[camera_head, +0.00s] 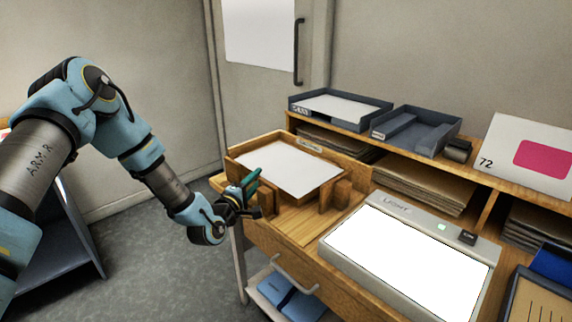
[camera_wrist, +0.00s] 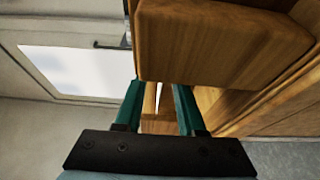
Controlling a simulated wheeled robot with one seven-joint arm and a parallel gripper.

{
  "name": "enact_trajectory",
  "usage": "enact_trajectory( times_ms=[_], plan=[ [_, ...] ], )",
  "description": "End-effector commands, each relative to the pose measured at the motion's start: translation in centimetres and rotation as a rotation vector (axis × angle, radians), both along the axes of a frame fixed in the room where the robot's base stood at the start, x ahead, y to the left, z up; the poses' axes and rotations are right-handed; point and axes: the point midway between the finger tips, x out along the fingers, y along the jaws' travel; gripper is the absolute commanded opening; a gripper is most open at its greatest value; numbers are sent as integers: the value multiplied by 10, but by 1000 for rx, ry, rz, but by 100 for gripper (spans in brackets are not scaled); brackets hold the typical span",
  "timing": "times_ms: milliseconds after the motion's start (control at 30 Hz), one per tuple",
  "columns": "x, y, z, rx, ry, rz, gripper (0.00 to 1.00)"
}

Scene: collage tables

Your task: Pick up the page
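A white page (camera_head: 290,166) lies in a wooden tray (camera_head: 240,150) on the wooden bench, raised on a stack or block, with its near edge facing wooden posts. My gripper (camera_head: 254,183) is at the tray's near left side, with its teal fingers close to the page's left corner. In the wrist view my gripper (camera_wrist: 160,88) is open, its two teal fingers apart. A thin white strip shows between them, perhaps the page's edge. A wooden block (camera_wrist: 220,40) hides what is beyond the right finger. I cannot tell whether the fingers touch anything.
A lit light panel (camera_head: 405,260) is on the bench at right. Two grey trays (camera_head: 425,130) and a card marked 72 (camera_head: 530,155) stand on the shelf behind. Wooden posts (camera_head: 340,192) stand at the tray's front. Open floor (camera_head: 160,260) lies left of the bench.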

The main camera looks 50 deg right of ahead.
Motion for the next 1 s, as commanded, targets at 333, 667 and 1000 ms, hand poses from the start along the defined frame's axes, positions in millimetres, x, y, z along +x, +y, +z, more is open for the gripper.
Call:
enact_trajectory(
  times_ms=[333,667,1000],
  plan=[
    [13,-42,-3,0,-1,0,39],
    [15,-46,-5,2,1,0,36],
    [15,-46,-4,2,0,0,0]
  ],
)
